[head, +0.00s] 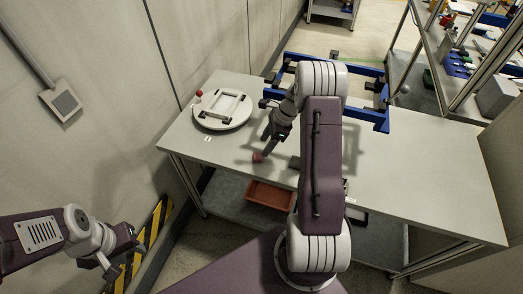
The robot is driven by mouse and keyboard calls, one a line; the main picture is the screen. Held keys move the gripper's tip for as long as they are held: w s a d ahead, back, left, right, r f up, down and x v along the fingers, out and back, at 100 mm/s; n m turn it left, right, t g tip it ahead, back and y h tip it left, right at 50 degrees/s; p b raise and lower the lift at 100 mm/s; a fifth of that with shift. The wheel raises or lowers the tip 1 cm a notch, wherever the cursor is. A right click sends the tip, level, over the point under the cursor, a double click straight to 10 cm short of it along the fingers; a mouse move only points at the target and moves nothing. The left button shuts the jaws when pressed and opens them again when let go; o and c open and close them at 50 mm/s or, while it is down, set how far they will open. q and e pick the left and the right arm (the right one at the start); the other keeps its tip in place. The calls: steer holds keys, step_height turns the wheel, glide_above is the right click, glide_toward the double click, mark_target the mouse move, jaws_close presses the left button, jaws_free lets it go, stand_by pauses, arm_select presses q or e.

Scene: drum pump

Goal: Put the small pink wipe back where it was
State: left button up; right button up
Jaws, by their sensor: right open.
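A small pink-red thing (258,157), which looks like the wipe, lies on the grey table (405,190) near its front edge. My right gripper (265,148) points down just above it, with its fingertips close to it. The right gripper is open; whether it touches the wipe is hidden at this size. My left gripper (118,258) hangs low at the left, away from the table, and appears empty. Its finger gap is not clear.
A round white plate (212,121) with a frame on it sits at the table's back left, a red knob (199,93) beside it. A blue frame (375,118) stands at the back. A red-brown bin (268,195) is on the lower shelf. The table's right side is clear.

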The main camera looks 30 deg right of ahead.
steer(key=s+a+r+n+h, duration=0.2)
steer(key=s+a+n, duration=0.5)
steer(key=n, duration=0.4)
steer(key=s+a+r+n+h, duration=0.1)
steer(key=s+a+r+n, duration=0.2)
steer(key=s+a+n, duration=0.4)
steer(key=s+n, duration=0.3)
steer(key=n, duration=0.2)
steer(key=shift+a+r+g+h, duration=0.4)
steer(key=shift+d, duration=0.1)
